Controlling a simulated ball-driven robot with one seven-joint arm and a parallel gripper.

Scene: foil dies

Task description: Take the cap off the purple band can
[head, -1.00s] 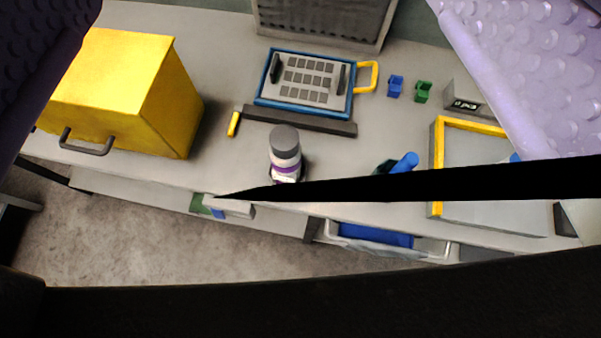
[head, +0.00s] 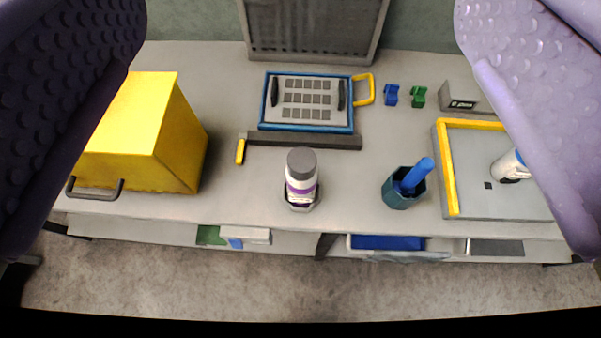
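The purple band can (head: 301,192) stands upright near the front edge of the worktop, in the middle of the head view. It is white with a purple band. Its grey cap (head: 301,162) sits on top. Its foot is in a dark-rimmed grey holder (head: 302,206). My gripper (head: 298,125) shows as two textured purple fingers, wide apart at the left and right sides of the view. It is open, with nothing held. The can lies between the fingers in the picture, and neither finger appears to touch it.
A yellow box (head: 130,125) stands left. A dark teal cup (head: 404,196) with a blue handle is right of the can. A yellow-edged tray (head: 449,170) holds a second white can (head: 506,168), partly hidden. Behind are a dark bar (head: 310,141) and blue-framed panel (head: 266,103).

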